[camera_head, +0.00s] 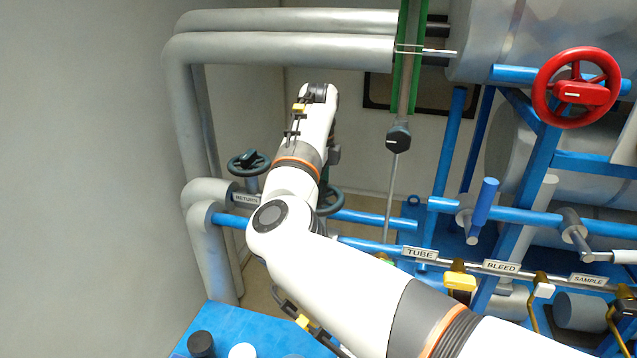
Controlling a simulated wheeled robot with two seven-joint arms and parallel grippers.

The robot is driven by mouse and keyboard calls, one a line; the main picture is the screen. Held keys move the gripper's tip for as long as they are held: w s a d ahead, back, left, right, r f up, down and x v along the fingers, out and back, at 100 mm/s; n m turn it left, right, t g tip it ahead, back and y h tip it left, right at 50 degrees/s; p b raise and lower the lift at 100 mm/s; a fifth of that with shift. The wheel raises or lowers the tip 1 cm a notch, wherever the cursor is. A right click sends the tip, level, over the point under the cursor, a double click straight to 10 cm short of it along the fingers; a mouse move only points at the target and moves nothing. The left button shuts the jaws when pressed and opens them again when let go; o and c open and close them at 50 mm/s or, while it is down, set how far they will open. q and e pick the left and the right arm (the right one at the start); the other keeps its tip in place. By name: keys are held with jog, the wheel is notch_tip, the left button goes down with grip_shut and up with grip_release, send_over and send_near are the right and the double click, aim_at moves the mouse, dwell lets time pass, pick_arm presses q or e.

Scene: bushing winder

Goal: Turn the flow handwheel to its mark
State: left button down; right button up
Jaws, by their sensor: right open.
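A dark green handwheel (331,208) sits mostly behind my right arm, with part of its rim showing. Its label and mark are hidden. A second dark green handwheel (249,163) stands to its left, above a plate reading RETURN (246,198). No plate reading FLOW shows, so I cannot tell for sure which wheel is the flow one. My right arm comes in from the lower right and bends upward. My right gripper (318,93) is at its dark far end, above the dark wheels and apart from them. Its fingers are hard to make out. My left gripper is out of view.
A red handwheel (575,90) with a white mark is at upper right. Thick grey pipes (280,50) run along the back left. Blue pipes and plates reading TUBE (420,253), BLEED (501,267) and SAMPLE (587,280) fill the lower right.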

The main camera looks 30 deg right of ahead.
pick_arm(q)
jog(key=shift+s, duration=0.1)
pick_arm(e)
jog(key=shift+c, duration=0.4)
jog(key=c, duration=0.9)
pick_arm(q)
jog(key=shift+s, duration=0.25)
